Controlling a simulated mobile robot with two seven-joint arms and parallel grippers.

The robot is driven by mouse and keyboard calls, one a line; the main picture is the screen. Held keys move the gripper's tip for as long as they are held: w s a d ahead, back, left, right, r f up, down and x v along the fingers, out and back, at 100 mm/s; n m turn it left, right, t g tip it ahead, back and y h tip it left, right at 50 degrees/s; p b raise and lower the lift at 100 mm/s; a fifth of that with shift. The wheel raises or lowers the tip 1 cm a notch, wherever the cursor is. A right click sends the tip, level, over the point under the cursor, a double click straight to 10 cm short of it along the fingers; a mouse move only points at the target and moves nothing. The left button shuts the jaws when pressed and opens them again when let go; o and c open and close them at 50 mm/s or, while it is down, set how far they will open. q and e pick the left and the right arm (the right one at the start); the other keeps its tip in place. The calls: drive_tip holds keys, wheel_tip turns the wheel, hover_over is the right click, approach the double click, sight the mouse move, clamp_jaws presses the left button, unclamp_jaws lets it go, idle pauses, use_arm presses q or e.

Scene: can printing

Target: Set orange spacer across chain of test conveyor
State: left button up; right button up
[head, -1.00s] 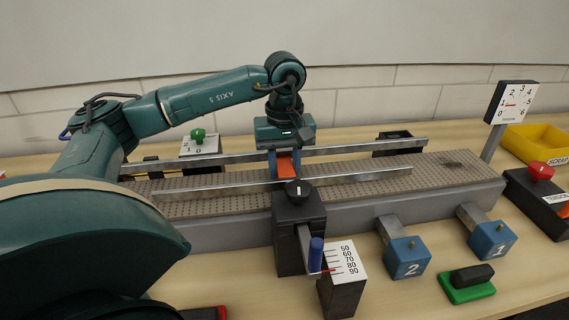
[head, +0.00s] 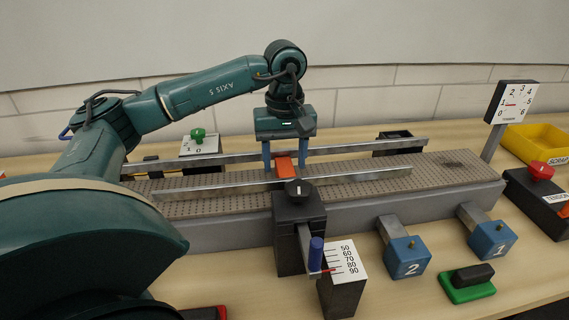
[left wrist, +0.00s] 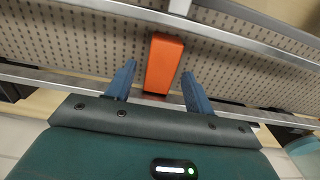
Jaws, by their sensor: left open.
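The orange spacer (head: 286,166) sits on the conveyor chain (head: 230,196) between the two metal guide rails. In the left wrist view the spacer (left wrist: 164,63) lies lengthwise from one rail toward the other, across the chain. My left gripper (head: 285,164) is open above the chain, with one blue finger on each side of the spacer. In the left wrist view its fingers (left wrist: 157,88) stand clear of the spacer with gaps on both sides. The near rail and a black knob hide part of the spacer's lower end. My right gripper is not in view.
A black post with a knob (head: 297,205) and a scale (head: 342,262) stands in front of the conveyor. Blue blocks 2 (head: 406,258) and 1 (head: 491,240) project from its front. A tension dial (head: 511,102) and yellow scrap bin (head: 540,142) stand at the right.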

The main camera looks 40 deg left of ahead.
sight(285, 165)
use_arm(q)
wheel_tip(285, 165, up, 10)
drive_tip(key=p, duration=0.1)
drive_tip(key=shift+r+p, duration=0.15)
drive_tip(key=shift+p, duration=0.2)
idle(0.3)
